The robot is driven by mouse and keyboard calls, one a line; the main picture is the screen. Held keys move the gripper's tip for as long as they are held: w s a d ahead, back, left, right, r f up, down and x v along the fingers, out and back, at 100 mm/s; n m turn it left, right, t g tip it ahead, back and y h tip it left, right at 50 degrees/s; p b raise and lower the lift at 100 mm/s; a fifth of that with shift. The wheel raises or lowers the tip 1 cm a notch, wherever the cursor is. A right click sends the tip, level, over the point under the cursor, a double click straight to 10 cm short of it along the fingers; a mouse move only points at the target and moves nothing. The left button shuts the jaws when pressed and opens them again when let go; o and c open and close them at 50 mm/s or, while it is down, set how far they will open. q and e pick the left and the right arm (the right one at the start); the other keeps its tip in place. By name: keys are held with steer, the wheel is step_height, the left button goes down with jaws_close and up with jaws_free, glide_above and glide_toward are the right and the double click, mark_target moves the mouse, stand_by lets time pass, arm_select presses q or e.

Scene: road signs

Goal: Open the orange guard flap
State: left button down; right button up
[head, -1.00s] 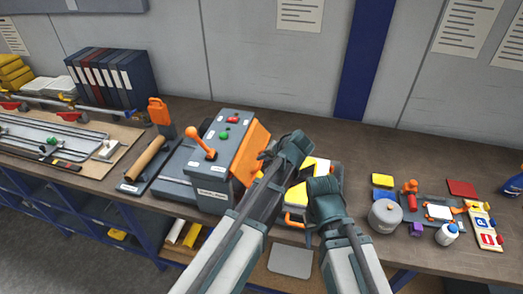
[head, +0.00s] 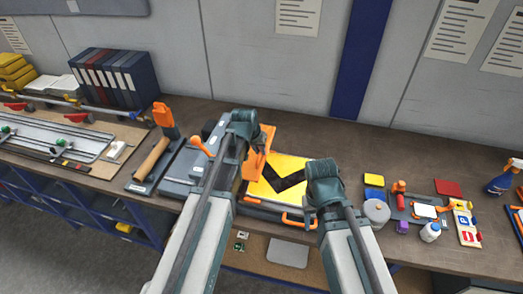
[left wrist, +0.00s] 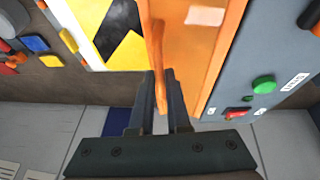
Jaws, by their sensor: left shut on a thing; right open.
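The orange guard flap (head: 258,170) is on the right side of the grey control box (left wrist: 265,60), in the head view partly behind my left gripper (head: 256,142). In the left wrist view the flap (left wrist: 214,50) is a broad orange panel with a pale label, beside the box face. My left gripper (left wrist: 160,85) is shut on the flap's narrow orange grip (left wrist: 157,40). I cannot tell how far the flap is swung. The box has a green button (left wrist: 263,84) and a red switch (left wrist: 238,112). My right gripper (head: 318,195) is open and empty, its fingertips mostly hidden.
A yellow sign with a black chevron (head: 302,165) lies right of the box, with orange handles (head: 297,221) in front. A grey pot (head: 377,212), a white bottle (head: 430,232) and coloured blocks stand farther right. An orange-headed tool (head: 163,115) and binders (head: 112,75) are at left.

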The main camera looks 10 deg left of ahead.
arm_select(q)
steer(key=shift+a+r, duration=0.25)
steer(key=shift+a, duration=0.05)
stand_by(0.4)
steer(key=c, duration=0.9)
jaws_free()
steer(key=shift+a, duration=0.15)
steer(key=p+v, duration=1.1)
steer(key=v, duration=0.1)
steer(key=shift+f, duration=0.15)
